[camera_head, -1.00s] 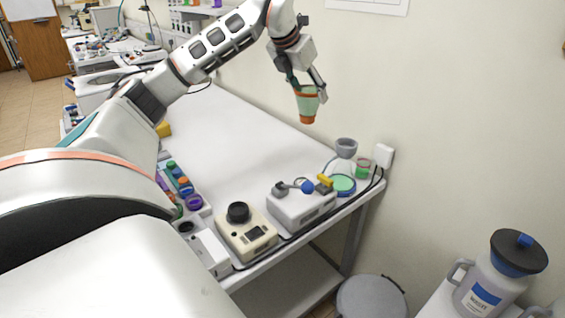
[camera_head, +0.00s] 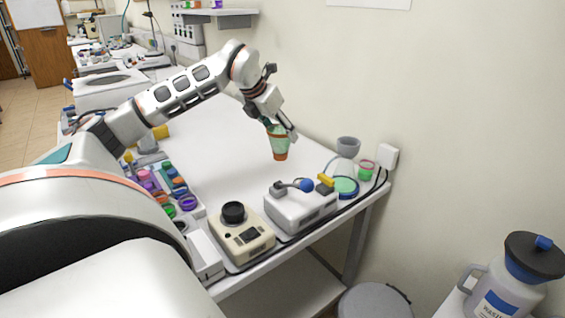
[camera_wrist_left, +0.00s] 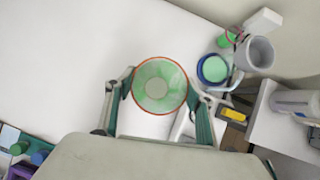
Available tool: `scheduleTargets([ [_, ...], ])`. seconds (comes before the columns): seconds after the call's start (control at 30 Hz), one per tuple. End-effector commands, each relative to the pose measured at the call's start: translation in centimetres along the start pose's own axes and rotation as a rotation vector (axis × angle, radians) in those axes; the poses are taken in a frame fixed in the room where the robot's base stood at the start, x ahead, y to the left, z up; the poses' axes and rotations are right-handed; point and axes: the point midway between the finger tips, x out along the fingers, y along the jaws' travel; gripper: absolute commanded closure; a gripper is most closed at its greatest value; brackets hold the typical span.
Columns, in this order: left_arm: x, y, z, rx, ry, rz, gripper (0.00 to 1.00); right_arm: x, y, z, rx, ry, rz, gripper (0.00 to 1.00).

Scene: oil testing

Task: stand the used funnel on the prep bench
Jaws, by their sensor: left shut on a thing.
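The funnel (camera_head: 279,143) is a green cup shape with an orange rim and an orange lower end. My left gripper (camera_head: 280,131) is shut on it and holds it upright, wide end up, over the white prep bench (camera_head: 215,115). Whether its lower end touches the bench I cannot tell. In the left wrist view the funnel (camera_wrist_left: 160,86) sits between the two fingers, and I look down into its round mouth. My right gripper is not in view.
A white device with a blue knob (camera_head: 300,207) and a beige device with a black knob (camera_head: 242,235) stand at the front edge. A grey cup (camera_head: 347,147) and a green dish (camera_head: 345,186) are right of the funnel. A rack of coloured caps (camera_head: 168,186) is left. The bench middle is clear.

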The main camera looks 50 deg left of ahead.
Motion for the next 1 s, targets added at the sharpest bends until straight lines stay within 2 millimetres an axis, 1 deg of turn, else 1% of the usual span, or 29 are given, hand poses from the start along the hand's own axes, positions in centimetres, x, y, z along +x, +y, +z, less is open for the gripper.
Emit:
scheduleTargets([
  [0.03, 1.4, 0.0, -1.0, 0.002, 0.010, 0.001, 0.68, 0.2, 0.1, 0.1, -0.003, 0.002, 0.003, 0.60],
  [0.13, 2.8, 0.0, -1.9, 0.003, 0.006, 0.002, 0.68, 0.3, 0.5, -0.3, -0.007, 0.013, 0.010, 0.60],
  [0.3, 4.0, 0.0, -2.5, 0.001, 0.000, 0.000, 0.68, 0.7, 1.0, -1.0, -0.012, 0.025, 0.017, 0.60],
  [0.43, 4.6, 0.0, -3.0, 0.000, 0.002, 0.000, 0.68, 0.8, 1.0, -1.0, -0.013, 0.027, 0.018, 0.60],
  [0.63, 6.8, 0.0, -4.4, 0.001, 0.002, 0.000, 0.68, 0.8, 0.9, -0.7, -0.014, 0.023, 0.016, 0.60],
  [0.73, 7.3, 0.0, -4.7, 0.001, 0.001, 0.000, 0.68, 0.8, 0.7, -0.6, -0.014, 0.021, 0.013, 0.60],
  [1.0, 7.3, -0.1, -4.7, 0.000, -0.002, -0.001, 0.68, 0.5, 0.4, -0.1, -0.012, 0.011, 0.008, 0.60],
])
